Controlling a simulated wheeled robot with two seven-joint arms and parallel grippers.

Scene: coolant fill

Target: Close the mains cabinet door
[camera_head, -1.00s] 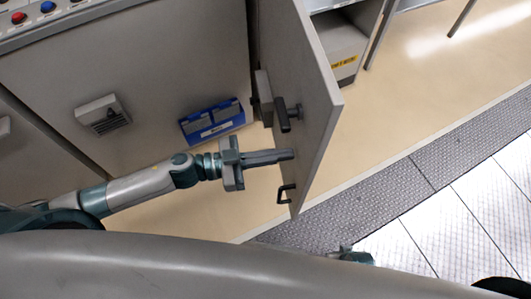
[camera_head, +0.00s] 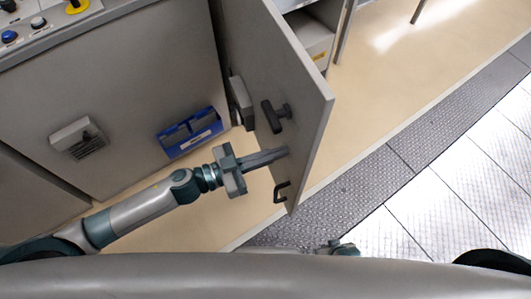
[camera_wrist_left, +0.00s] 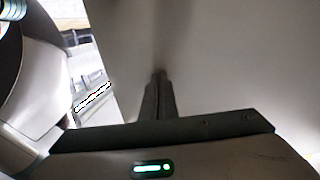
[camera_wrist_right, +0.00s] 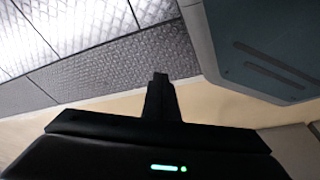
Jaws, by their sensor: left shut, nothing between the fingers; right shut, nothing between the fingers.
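The mains cabinet door (camera_head: 262,75) is a grey panel standing open in the head view, swung out from the cabinet front. It carries a dark latch handle (camera_head: 275,115) and a black pull handle (camera_head: 281,190) near its free edge. My left gripper (camera_head: 286,153) is shut and empty, its fingertips at the door's face between the two handles. In the left wrist view the shut fingertips (camera_wrist_left: 160,75) point at the door's plain grey surface (camera_wrist_left: 230,60); whether they touch cannot be told. My right gripper (camera_wrist_right: 160,77) is shut and empty, away from the door, over the floor.
A blue box (camera_head: 190,132) is by the cabinet front, left of the door. A vent (camera_head: 77,138) juts from the grey front. A control panel with buttons (camera_head: 40,22) is at top left. Beige floor and grey metal plates (camera_head: 440,215) lie clear right of the door.

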